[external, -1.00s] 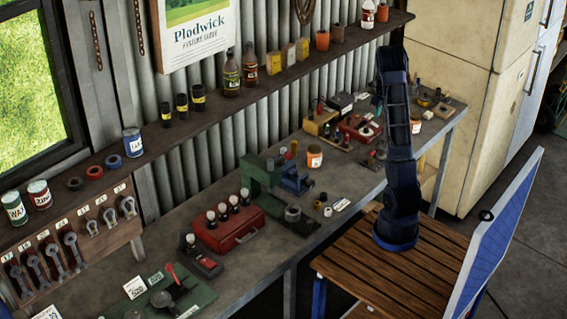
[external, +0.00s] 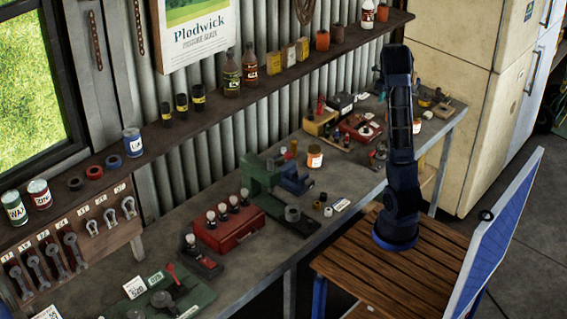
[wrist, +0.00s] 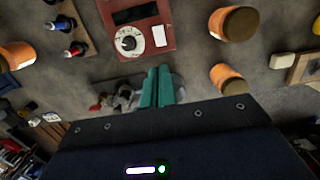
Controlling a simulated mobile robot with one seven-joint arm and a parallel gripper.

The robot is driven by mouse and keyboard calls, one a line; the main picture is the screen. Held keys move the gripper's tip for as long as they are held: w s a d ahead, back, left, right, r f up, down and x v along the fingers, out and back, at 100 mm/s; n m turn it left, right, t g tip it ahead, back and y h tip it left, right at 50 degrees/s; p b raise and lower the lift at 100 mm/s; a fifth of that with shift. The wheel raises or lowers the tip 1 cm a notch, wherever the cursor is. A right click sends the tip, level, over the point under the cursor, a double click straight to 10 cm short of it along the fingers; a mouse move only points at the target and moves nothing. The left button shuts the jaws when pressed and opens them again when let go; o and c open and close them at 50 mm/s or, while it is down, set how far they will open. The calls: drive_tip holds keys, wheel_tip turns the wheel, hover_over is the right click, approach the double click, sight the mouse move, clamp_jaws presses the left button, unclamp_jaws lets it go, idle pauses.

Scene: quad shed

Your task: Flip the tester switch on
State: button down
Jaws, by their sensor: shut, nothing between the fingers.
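A red box with a white dial and a dark window (wrist: 138,30) lies ahead of my gripper in the wrist view; it also shows on the bench in the external view (external: 360,128). It looks like a tester, but I cannot make out which part is its switch. My gripper (wrist: 158,72) has teal fingers pressed together, with nothing between them. They point toward the lower edge of the red box, apart from it in the picture. A grey metal piece with a red part (wrist: 122,97) lies beside and partly behind the fingers. In the external view my arm hides the gripper.
Orange jars stand right of the red box (wrist: 234,24) and nearer the fingers (wrist: 228,78). A wooden block with red and blue pieces (wrist: 70,28) is at its left.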

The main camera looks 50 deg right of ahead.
sight(372, 123)
drive_tip(key=shift+w, duration=0.15)
drive_tip(key=shift+w, duration=0.5)
drive_tip(key=shift+f, duration=0.1)
drive_tip(key=f, duration=0.4)
drive_tip(key=w+f, duration=0.1)
drive_tip(key=f, duration=0.8)
drive_tip(key=shift+w, duration=0.4)
drive_tip(key=shift+w+f, duration=0.1)
drive_tip(key=shift+f, duration=0.25)
drive_tip(key=shift+f, duration=0.1)
